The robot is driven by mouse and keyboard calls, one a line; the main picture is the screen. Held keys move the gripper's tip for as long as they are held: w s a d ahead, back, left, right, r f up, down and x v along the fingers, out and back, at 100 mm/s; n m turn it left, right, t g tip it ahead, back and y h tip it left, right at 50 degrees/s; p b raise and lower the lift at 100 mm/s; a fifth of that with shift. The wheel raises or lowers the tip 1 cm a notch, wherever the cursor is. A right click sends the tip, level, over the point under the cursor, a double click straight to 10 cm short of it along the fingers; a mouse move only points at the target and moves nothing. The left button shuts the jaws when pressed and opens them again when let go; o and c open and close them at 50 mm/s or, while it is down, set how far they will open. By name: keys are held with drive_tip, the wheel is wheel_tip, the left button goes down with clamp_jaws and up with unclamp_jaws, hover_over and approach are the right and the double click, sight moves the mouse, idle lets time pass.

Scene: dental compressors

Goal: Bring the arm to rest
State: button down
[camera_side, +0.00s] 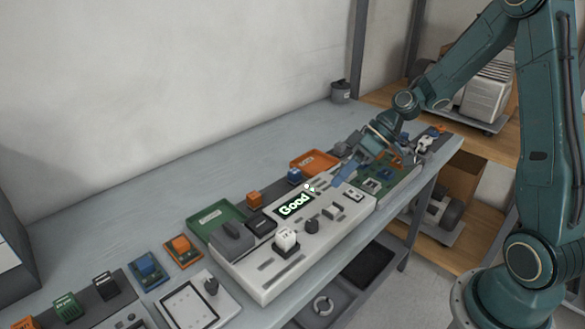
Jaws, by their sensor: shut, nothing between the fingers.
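My gripper (347,172) is at the end of the teal arm that reaches in from the right. It is over the right part of the long grey workbench (120,205), close to the right end of a white test panel (262,272). The fingers are small and dark in this view and look closed with nothing held. I cannot tell whether they touch anything below. The panel's display (295,205) reads "Good" in lit letters.
A green tray (213,217) and an orange tray (315,161) lie behind the panel. A green board (395,180) with parts is under the arm. Blue and orange modules (148,266) stand front left. The bench's rear strip is clear.

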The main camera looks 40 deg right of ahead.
drive_tip(key=s+r+m+t+h, duration=0.1)
drive_tip(key=s+r+m+h, duration=0.1)
drive_tip(key=s+r+h, duration=0.2)
drive_tip(key=s+a+r+m+t+h, duration=0.1)
drive_tip(key=s+r+h, duration=0.3)
drive_tip(key=s+r, duration=0.6)
drive_tip(key=shift+s+m, duration=0.6)
drive_tip(key=shift+s, duration=2.25)
drive_tip(key=shift+a, duration=0.1)
